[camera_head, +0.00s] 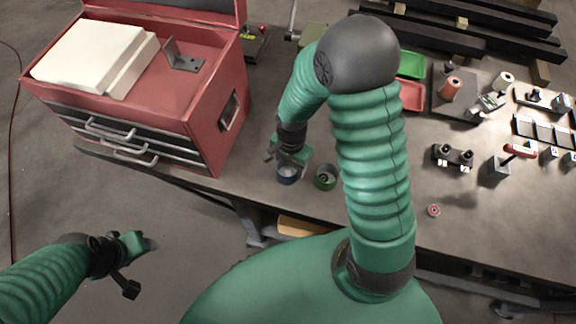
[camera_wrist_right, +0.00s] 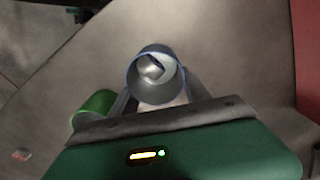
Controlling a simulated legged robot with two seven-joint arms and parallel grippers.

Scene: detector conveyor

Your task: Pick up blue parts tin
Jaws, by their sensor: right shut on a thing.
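The blue parts tin (camera_head: 287,175) is near the table's front edge in the head view, just right of the red toolbox. It is a round open tin with a metal part inside, seen from above in the right wrist view (camera_wrist_right: 155,75). My right gripper (camera_head: 289,160) is at the tin, its fingers shut on it; the far fingertips are partly hidden by the tin. Whether the tin touches the table is hard to tell. My left gripper (camera_head: 142,243) is empty, off to the left of the table over the floor, and its finger gap is unclear.
A green tin (camera_head: 326,177) stands close beside the blue tin on the right. The red toolbox (camera_head: 200,125) with white boxes on top stands at left. A small red round part (camera_head: 433,210) lies near the front edge. Fixtures and green and red trays occupy the right and back.

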